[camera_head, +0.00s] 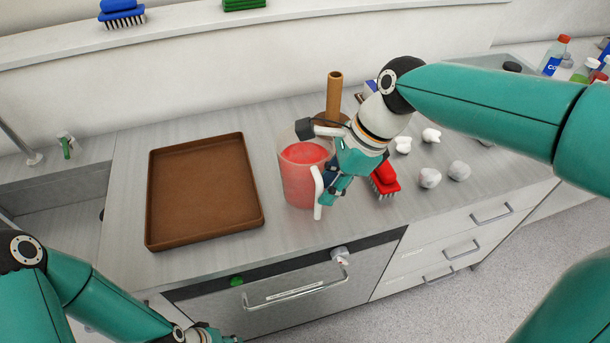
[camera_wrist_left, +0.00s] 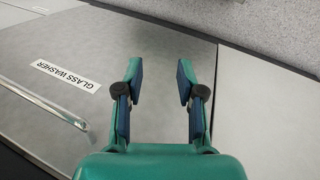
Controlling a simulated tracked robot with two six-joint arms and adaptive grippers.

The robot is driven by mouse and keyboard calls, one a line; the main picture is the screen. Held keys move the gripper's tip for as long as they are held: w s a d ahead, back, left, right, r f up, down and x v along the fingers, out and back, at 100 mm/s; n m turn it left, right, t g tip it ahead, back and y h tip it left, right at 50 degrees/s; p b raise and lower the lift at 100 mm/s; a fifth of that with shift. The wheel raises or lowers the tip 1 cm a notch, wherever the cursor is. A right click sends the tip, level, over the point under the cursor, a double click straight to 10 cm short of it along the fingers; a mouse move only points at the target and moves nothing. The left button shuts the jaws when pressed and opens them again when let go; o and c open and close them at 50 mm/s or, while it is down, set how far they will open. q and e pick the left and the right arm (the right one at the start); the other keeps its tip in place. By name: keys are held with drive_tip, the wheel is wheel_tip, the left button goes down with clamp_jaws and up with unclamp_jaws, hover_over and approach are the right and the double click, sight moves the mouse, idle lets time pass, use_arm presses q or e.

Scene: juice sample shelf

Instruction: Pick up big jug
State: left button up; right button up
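The big jug (camera_head: 298,178) stands upright on the counter, right of the brown tray. It is clear with red contents and has a white handle (camera_head: 318,192) on its near right side. My right gripper (camera_head: 328,186) is at the jug's right side, close beside the handle. Its fingers overlap the handle area, and I cannot tell if they are closed on it. My left gripper is open and empty in the left wrist view (camera_wrist_left: 160,85). In the head view it shows only partly at the bottom edge, low in front of the counter.
The brown tray (camera_head: 156,205) lies empty on the left. A red brush (camera_head: 385,180) lies just right of my right gripper. A brown upright cylinder (camera_head: 334,95) stands behind the jug. Several white lumps (camera_head: 430,178) and bottles (camera_head: 553,56) are farther right. A glass washer (camera_wrist_left: 30,35) is below the counter.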

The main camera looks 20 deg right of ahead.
drive_tip(key=x, duration=0.4)
drive_tip(key=shift+a+f, duration=0.1)
drive_tip(key=shift+f, duration=0.15)
clamp_jaws()
